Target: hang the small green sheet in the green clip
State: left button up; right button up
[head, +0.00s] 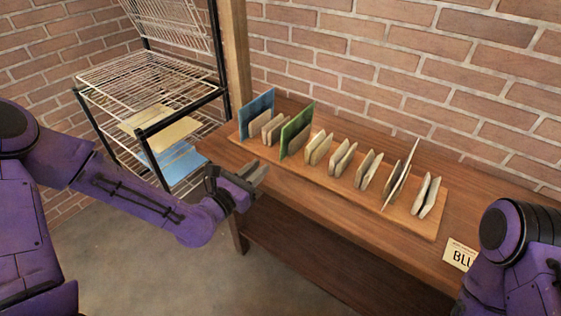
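A green sheet (297,130) stands upright in a slotted wooden holder on the bench, towards its left end. My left gripper (259,175) is in front of the bench's left part, below and left of the green sheet and apart from it. Its two grey fingers look parted, with nothing seen between them. My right arm (522,245) comes in at the lower right, and its gripper is out of view. I cannot make out a green clip.
A blue sheet (258,106) and a cream sheet (402,172) stand in the same row of holders on a wooden board (425,226). Several other holders look empty. A wire rack (120,75) at the left holds flat cream sheets (165,133) and blue sheets (180,162). A label card (460,255) is at the bench's front right.

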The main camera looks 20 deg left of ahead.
pick_arm(q)
jog(key=x, duration=0.3)
jog(key=b+x, duration=0.1)
jog(key=x, duration=0.6)
jog(key=shift+w+r+b, duration=0.2)
jog(key=shift+r+b, duration=0.1)
jog(key=shift+d, duration=0.1)
grip_shut()
notch_tip(320, 180, up, 7)
jog(key=p, duration=0.6)
jog(key=shift+r, duration=0.2)
jog(key=p+v, duration=0.1)
jog(key=v, duration=0.6)
jog(key=shift+p, duration=0.3)
